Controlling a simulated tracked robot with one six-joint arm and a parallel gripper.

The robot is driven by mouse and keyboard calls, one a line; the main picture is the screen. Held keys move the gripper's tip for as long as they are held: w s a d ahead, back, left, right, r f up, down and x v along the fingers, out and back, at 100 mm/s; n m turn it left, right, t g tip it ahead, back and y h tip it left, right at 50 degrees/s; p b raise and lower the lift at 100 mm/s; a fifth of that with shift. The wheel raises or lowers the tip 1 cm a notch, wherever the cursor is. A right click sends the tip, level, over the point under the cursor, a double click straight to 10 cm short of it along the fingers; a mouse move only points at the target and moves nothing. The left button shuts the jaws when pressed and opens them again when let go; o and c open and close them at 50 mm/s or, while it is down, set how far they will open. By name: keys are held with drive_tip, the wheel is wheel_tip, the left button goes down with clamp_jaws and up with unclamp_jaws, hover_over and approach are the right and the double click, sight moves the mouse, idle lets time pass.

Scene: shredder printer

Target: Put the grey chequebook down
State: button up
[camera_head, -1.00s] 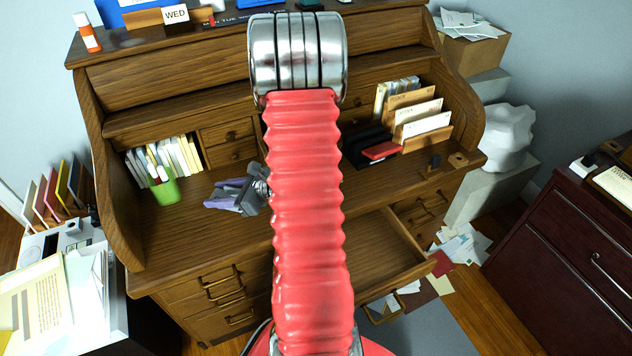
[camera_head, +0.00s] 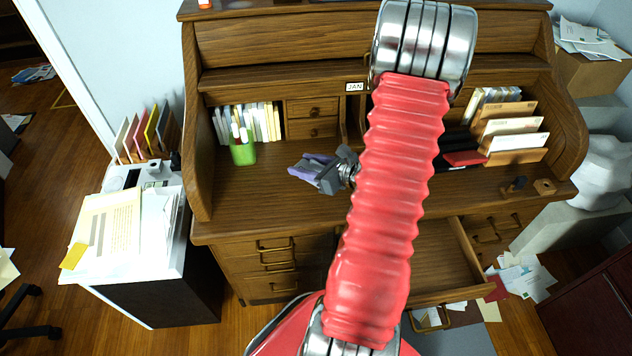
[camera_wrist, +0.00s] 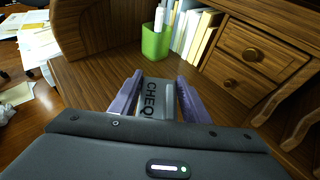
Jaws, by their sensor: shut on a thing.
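The grey chequebook (camera_wrist: 155,104), with "CHEQ" lettering, is held between the two purple fingers of my gripper (camera_wrist: 158,82) in the wrist view. In the head view my gripper (camera_head: 308,168) is over the left part of the wooden desk's writing surface (camera_head: 262,205). The chequebook cannot be clearly made out there. I cannot tell whether it touches the desktop. The far end of the chequebook points toward the green pen cup, with bare wood between them.
The green pen cup (camera_head: 243,151) stands before a row of envelopes (camera_head: 262,122). Small drawers (camera_head: 313,119) are behind. A letter rack (camera_head: 512,135) stands at right. A lower drawer (camera_head: 452,262) is pulled open. The desktop's left front is bare.

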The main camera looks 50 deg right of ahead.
hover_over(306, 190)
drive_tip(key=shift+f, duration=2.15)
drive_tip(key=shift+f, duration=2.05)
drive_tip(key=shift+f, duration=0.1)
drive_tip(key=o, duration=1)
drive_tip(key=shift+o, duration=0.2)
